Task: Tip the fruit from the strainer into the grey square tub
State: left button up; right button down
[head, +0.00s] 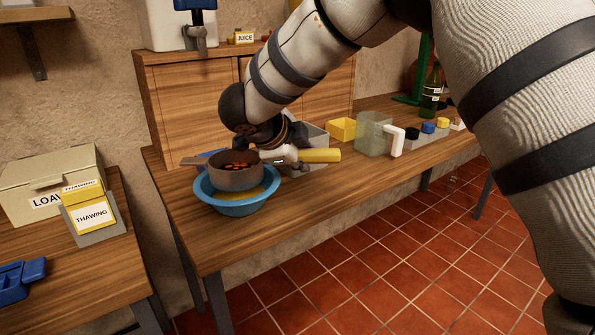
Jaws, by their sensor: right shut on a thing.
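The strainer (234,178) is a brownish-grey round pan with dark and orange fruit (236,166) inside. It is level, in or just above a blue bowl (235,208) that holds some orange liquid; I cannot tell whether they touch. My left gripper is not in view.
Right along the table stand a yellow bin (342,129), a clear jug (373,135) with a white handle, small coloured-lid jars (428,128) and a green bottle (430,97). A wooden cabinet (190,95) backs the bowl. The front right table strip is clear.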

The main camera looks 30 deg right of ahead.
jog(key=f, duration=0.3)
jog(key=shift+w+d+f, duration=0.15)
jog(key=shift+w+f, duration=0.15)
jog(key=shift+w, duration=0.1)
jog(key=c, duration=1.3)
grip_release()
jog(key=shift+c, duration=0.2)
